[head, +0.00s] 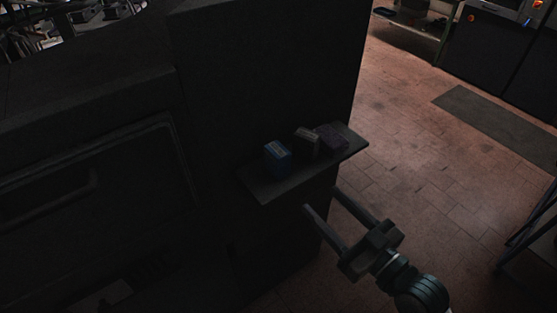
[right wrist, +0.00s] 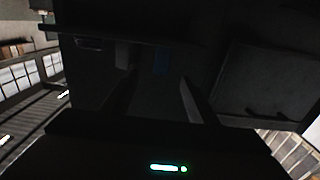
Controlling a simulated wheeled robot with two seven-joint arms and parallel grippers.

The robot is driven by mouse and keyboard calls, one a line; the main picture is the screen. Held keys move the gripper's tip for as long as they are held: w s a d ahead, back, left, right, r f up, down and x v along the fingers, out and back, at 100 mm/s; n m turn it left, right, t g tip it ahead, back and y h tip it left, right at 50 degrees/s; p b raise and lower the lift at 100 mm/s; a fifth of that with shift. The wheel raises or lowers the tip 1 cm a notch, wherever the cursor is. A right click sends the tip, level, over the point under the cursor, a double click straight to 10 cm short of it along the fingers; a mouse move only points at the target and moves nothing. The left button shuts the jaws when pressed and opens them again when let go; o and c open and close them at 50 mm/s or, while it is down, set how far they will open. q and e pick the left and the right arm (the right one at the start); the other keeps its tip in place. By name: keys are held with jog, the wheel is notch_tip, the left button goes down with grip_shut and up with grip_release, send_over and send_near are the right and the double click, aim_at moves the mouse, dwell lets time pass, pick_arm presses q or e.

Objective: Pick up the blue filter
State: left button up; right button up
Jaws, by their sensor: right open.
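The blue filter (head: 277,155) is a small blue box with a pale and orange mark on top. It stands near the left end of a narrow dark shelf (head: 262,190) in the head view. My right gripper (head: 321,198) is open and empty, in front of the shelf and to the lower right of the filter, apart from it. My left gripper is not in view.
A brownish box (head: 307,142) and a dark purplish box (head: 331,137) stand on the shelf right of the filter. The shelf juts from a tall dark cabinet (head: 265,70). Open tiled floor (head: 420,165) with a dark mat (head: 495,120) lies to the right.

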aim_at(285, 166)
jog(key=p+x, duration=0.4)
jog(key=x, duration=0.7)
jog(key=shift+r, duration=0.15)
jog(key=shift+w+a, duration=0.35)
jog(key=shift+w, duration=0.1)
jog(key=shift+w+a+p, duration=0.25)
jog(key=shift+p, duration=0.3)
jog(key=p+x, duration=0.2)
jog(key=x, duration=0.1)
jog(key=shift+w+a+r, duration=0.15)
jog(key=shift+w+a, duration=0.05)
jog(key=shift+a, duration=0.25)
jog(key=shift+w+a, duration=0.2)
jog(key=shift+w, duration=0.1)
